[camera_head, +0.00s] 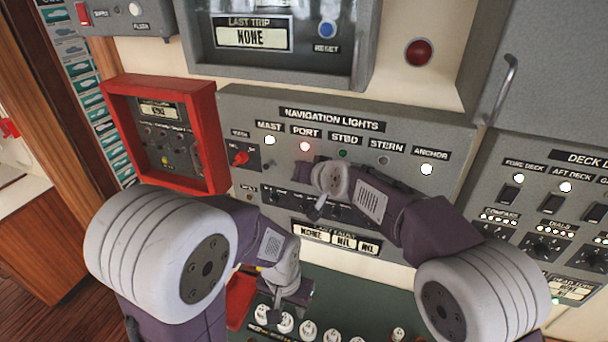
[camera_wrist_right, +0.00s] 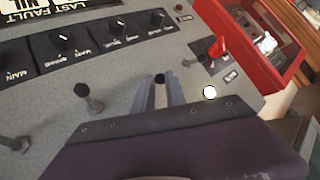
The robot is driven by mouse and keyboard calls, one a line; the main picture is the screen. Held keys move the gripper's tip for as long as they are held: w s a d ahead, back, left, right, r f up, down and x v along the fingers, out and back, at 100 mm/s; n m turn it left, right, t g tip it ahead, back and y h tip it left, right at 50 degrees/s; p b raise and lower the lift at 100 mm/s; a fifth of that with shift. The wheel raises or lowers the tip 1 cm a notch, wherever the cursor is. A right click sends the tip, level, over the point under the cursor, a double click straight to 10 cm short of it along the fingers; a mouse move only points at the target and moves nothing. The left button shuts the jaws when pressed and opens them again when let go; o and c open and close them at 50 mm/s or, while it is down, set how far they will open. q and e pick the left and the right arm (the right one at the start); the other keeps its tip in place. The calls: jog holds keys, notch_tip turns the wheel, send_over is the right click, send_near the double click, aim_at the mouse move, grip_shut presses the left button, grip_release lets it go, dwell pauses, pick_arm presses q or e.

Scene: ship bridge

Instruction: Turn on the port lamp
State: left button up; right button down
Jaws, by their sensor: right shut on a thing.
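The NAVIGATION LIGHTS panel (camera_head: 235,110) faces me in the head view. In the right wrist view my right gripper (camera_wrist_right: 160,92) is shut on a small switch lever (camera_wrist_right: 160,78) with a dark tip. Its switch label is not visible. My left gripper (camera_head: 289,302) hangs over the lower console, apart from the navigation panel; its finger opening is unclear.
The mast lamp (camera_head: 270,140) and anchor lamp (camera_head: 427,169) are white. The stern lamp (camera_head: 384,160) is dark. Other levers (camera_wrist_right: 83,90) stand beside the held one. A red-framed box (camera_head: 214,130) juts out at left. Several knobs (camera_head: 308,329) line the lower console.

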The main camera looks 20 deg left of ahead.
jog(key=c, duration=1.4)
grip_release()
jog(key=shift+a+f, duration=0.1)
jog(key=b+v, duration=0.4)
jog(key=v, duration=0.5)
jog(key=shift+w, duration=0.15)
